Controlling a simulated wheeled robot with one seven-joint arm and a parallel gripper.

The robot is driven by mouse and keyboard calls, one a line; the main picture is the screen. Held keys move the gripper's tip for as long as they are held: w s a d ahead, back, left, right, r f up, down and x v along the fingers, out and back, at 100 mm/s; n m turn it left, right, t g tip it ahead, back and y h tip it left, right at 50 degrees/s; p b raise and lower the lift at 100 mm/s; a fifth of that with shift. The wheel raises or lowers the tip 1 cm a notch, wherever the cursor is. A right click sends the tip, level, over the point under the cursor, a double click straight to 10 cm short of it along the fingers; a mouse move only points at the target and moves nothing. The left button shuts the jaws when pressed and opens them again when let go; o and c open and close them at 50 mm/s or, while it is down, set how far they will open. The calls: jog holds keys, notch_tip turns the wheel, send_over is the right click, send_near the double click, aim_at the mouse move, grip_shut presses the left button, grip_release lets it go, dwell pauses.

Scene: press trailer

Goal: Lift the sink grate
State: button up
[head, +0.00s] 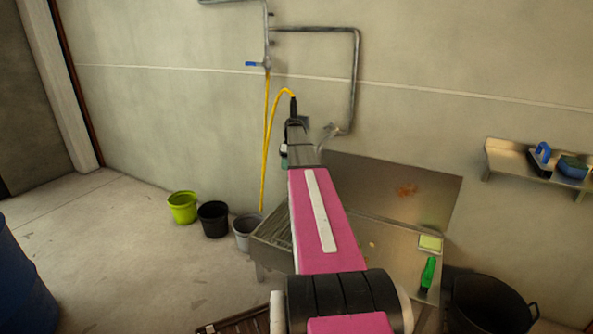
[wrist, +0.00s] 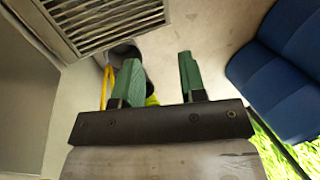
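The sink grate (head: 274,234) is a slatted metal panel set in the left end of the steel sink unit, partly hidden behind my pink arm in the head view. In the wrist view the grate (wrist: 102,18) shows at the upper left as parallel bars inside a metal rim. My gripper (wrist: 158,65) has two green fingers spread apart with nothing between them. It is apart from the grate, which lies to the left of and beyond the fingertips in the wrist view. In the head view my arm mostly hides the gripper.
Green (head: 182,207), black (head: 213,219) and grey (head: 245,230) buckets stand left of the sink. A yellow hose (head: 265,150) hangs by the wall. A green-handled brush (head: 427,274) and sponge (head: 430,243) lie on the counter. A black tub (head: 490,305) stands right.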

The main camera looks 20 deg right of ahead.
jog(key=a+r, duration=0.3)
jog(key=a, duration=0.2)
jog(key=shift+s+a, duration=0.2)
jog(key=shift+s, duration=0.2)
jog(key=shift+r, duration=0.1)
jog(key=s+a+f+m+t+h, duration=0.1)
jog(key=s+a+f+m, duration=0.2)
jog(key=s+a+f, duration=0.5)
jog(key=s+a+f+m+t+h, duration=0.15)
jog(key=s+a+f, duration=0.25)
jog(key=s+a, duration=0.5)
jog(key=s+a+f+m+h, duration=0.1)
jog(key=s+a+f+m, duration=0.35)
jog(key=s, duration=0.65)
jog(key=w+d+f+n+g+y, duration=0.1)
jog(key=w+d+f+n, duration=0.35)
jog(key=w+d, duration=0.55)
jog(key=w+d+f+n+g+y, duration=0.1)
jog(key=w+d+f+n, duration=0.35)
jog(key=w+d, duration=0.55)
jog(key=shift+t, duration=0.25)
jog(key=f, duration=0.3)
jog(key=s+f, duration=0.1)
jog(key=f, duration=0.2)
jog(key=a+f, duration=0.1)
jog(key=f, duration=0.2)
jog(key=shift+s+a+f, duration=0.1)
jog(key=shift+s+f, duration=0.15)
jog(key=shift+s, duration=0.05)
